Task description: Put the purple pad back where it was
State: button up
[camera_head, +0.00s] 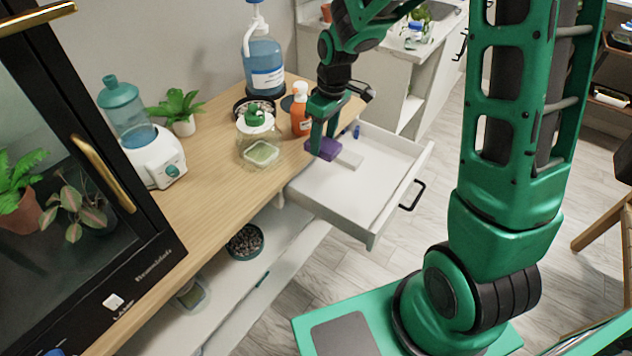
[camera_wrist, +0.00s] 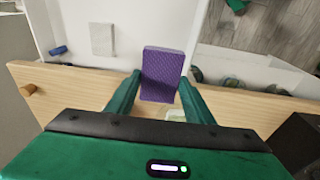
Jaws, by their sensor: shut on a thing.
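The purple pad (camera_head: 322,149) is between the fingers of my gripper (camera_head: 324,142), over the near left part of the open drawer and close to the table edge. In the wrist view the pad (camera_wrist: 162,75) stands out between the two green fingertips of my gripper (camera_wrist: 160,92). The gripper is shut on it. The white drawer (camera_head: 345,195) is pulled out. The head view does not clearly show whether the pad touches the drawer floor.
In the drawer lie a pale grey block (camera_head: 349,159) and a small blue item (camera_head: 357,131). The drawer's front part is clear.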

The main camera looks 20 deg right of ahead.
notch_tip(320, 180, down, 17)
jog(key=shift+f, duration=0.2)
jog(key=o, duration=0.9)
jog(key=shift+o, duration=0.4)
jog(key=shift+r, duration=0.1)
jog(key=shift+s+d+r, duration=0.15)
jog(key=shift+s+r, duration=0.05)
jog(key=shift+r, duration=1.75)
jog(key=shift+s+d+r, duration=0.1)
jog(key=shift+s+r, duration=0.05)
jog(key=shift+r, duration=1.85)
jog(key=shift+s+d+r, duration=0.15)
jog(key=shift+s+r, duration=0.05)
jog(key=shift+r, duration=1.75)
